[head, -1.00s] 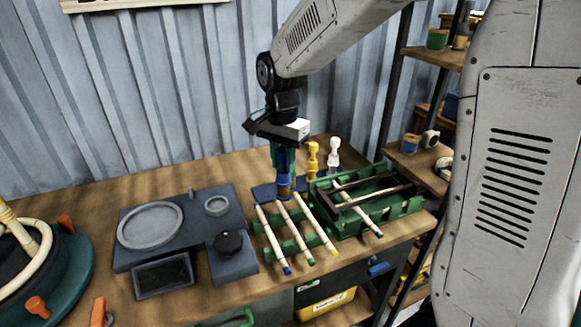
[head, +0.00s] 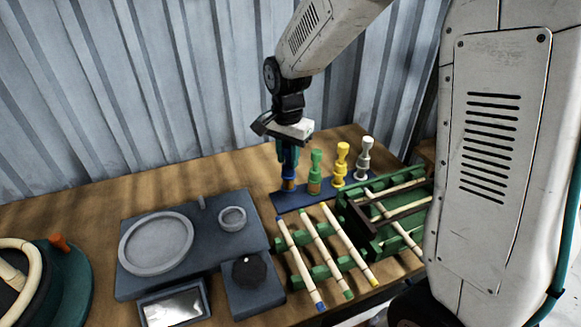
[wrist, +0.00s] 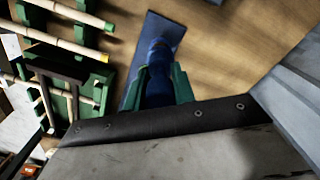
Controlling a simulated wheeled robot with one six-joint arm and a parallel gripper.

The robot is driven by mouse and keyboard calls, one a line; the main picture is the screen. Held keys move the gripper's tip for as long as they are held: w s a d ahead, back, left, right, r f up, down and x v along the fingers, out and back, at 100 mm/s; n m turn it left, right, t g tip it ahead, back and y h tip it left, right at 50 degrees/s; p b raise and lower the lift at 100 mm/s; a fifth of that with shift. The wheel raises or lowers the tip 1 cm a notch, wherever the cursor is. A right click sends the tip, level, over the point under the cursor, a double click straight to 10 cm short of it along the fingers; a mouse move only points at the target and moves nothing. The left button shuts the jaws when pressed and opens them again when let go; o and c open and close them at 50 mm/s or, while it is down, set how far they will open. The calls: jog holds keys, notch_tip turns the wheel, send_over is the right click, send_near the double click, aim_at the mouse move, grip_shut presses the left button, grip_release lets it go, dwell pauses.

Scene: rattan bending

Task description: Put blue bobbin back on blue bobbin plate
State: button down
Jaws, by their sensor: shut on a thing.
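My gripper (head: 288,160) points down with its green fingers shut on the blue bobbin (head: 289,173). The bobbin is upright, with a brown wound lower part, over the left end of the dark blue bobbin plate (head: 283,201). I cannot tell whether its base touches the plate. A green bobbin (head: 315,171), a yellow bobbin (head: 341,163) and a white bobbin (head: 364,157) stand in a row to its right. In the wrist view the blue bobbin (wrist: 158,58) sits between the fingers (wrist: 160,72), with the plate (wrist: 152,30) behind it; its base is hidden.
A green rack with several rattan sticks (head: 328,245) lies in front of the plate. A green and dark frame (head: 385,220) stands at the right. A grey weighing station (head: 190,240) is at the left. The wooden bench (head: 235,172) behind and left of the plate is clear.

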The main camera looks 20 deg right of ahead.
aim_at(288, 174)
jog(key=shift+s+f, duration=0.1)
jog(key=shift+f, duration=1.7)
jog(key=c, duration=1.2)
grip_release()
jog(key=shift+f, duration=0.15)
jog(key=shift+o, duration=0.2)
